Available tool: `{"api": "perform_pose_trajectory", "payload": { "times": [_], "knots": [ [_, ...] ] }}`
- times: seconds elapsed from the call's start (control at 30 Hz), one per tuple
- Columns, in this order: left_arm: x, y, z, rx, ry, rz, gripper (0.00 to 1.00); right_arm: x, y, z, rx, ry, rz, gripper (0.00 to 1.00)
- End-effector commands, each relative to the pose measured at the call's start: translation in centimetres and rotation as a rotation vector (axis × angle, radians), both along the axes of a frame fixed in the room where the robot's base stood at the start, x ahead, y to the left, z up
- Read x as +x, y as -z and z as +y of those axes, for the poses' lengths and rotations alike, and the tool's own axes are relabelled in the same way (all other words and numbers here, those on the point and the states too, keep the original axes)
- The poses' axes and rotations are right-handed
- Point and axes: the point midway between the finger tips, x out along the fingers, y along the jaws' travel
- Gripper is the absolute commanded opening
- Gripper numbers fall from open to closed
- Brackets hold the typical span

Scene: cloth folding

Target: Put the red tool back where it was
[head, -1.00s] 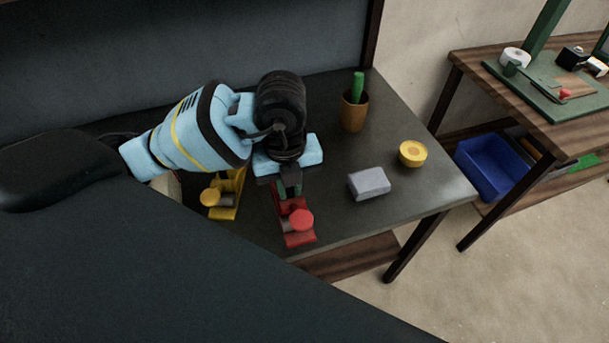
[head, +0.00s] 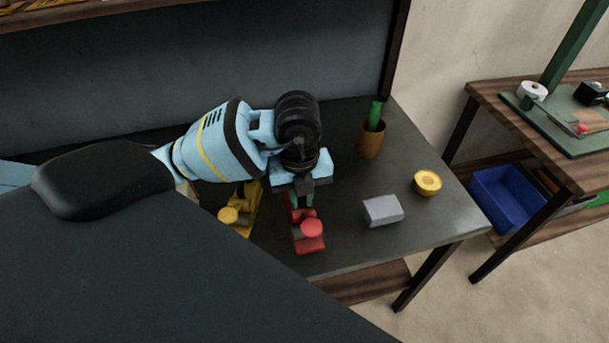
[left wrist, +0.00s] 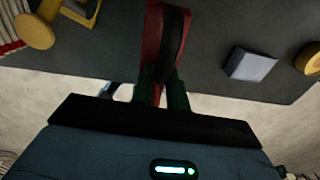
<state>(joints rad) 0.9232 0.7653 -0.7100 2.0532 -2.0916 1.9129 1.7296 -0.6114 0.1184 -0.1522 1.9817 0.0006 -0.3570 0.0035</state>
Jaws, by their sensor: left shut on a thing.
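The red tool (head: 307,240), with a round red knob at its near end, is near the front edge of the dark table (head: 350,250). My left gripper (head: 302,201) comes down over its far part and is shut on it. In the left wrist view the red tool (left wrist: 165,30) runs between the two dark green fingers (left wrist: 163,88). I cannot tell whether the tool touches the table. My right gripper is not in view.
A yellow tool (head: 246,210) lies to the left of the red one. To the right are a grey block (head: 383,211), a yellow round object (head: 427,182) and a brown cup (head: 370,140) holding something green. A second table (head: 490,92) with a blue bin (head: 505,200) stands farther right.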

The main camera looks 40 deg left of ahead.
Motion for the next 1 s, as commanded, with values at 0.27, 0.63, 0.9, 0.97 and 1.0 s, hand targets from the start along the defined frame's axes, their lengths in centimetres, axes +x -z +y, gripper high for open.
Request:
{"api": "perform_pose_trajectory", "payload": {
  "times": [0.27,0.63,0.9,0.97,1.0],
  "knots": [
    [4.9,0.3,2.9,-0.001,-0.004,-0.006,0.0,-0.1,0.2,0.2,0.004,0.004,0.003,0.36],
    [7.6,0.6,4.6,-0.003,0.001,-0.006,0.0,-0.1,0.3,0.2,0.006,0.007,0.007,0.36],
    [8.2,0.6,5.0,-0.002,-0.001,-0.006,0.0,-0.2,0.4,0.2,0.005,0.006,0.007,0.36],
    [8.4,1.1,5.1,-0.001,0.0,-0.003,0.0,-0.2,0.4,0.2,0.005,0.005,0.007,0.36],
    [8.3,1.7,5.1,-0.001,0.0,-0.001,0.0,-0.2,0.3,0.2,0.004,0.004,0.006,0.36]
  ]
}}
